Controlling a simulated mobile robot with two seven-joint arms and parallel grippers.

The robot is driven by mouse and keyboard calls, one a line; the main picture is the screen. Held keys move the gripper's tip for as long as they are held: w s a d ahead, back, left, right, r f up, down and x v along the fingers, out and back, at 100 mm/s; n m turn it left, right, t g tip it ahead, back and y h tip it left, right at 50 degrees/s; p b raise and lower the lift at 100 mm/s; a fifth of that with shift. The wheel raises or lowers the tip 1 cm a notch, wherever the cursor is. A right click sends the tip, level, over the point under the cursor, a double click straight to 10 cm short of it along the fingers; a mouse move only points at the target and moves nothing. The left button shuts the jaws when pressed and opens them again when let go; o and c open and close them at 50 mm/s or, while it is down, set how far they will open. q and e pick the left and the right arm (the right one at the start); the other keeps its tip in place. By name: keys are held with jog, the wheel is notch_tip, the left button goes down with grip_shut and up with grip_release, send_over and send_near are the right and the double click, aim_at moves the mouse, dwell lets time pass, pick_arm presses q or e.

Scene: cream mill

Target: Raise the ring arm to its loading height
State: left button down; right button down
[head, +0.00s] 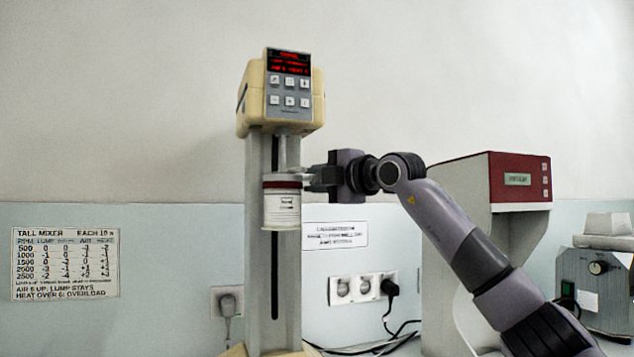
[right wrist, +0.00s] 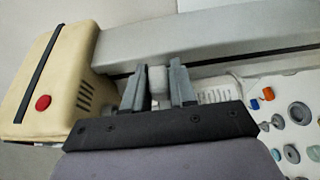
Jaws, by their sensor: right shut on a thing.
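The tall mixer has a cream head (head: 250,100) with a red-lit display and keys, on a grey column (head: 258,250) with a dark vertical slot. A white cup (head: 282,210) hangs upright in front of the column, below the head. A dark red ring (head: 282,184) goes around the cup near its top. My right gripper (head: 310,178) reaches in from the right at ring height. In the right wrist view its two fingers (right wrist: 158,84) are shut on a small pale grey block (right wrist: 158,80), seemingly the ring arm's grip. My left gripper is out of view.
A wall chart (head: 65,263) hangs at left. Sockets (head: 362,287) with plugs and black cables are behind, right of the column. A grey machine with a red top (head: 490,178) stands at right, behind my right arm. A dark box with a knob (head: 590,285) is at far right.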

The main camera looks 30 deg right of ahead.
notch_tip(320, 180, up, 2)
jog(key=shift+r+p, duration=0.15)
jog(key=shift+p, duration=0.2)
jog(key=shift+r, duration=0.2)
jog(key=shift+f, duration=0.1)
jog(key=c, duration=1)
grip_release()
jog(key=shift+f, duration=0.1)
jog(key=shift+s, duration=0.1)
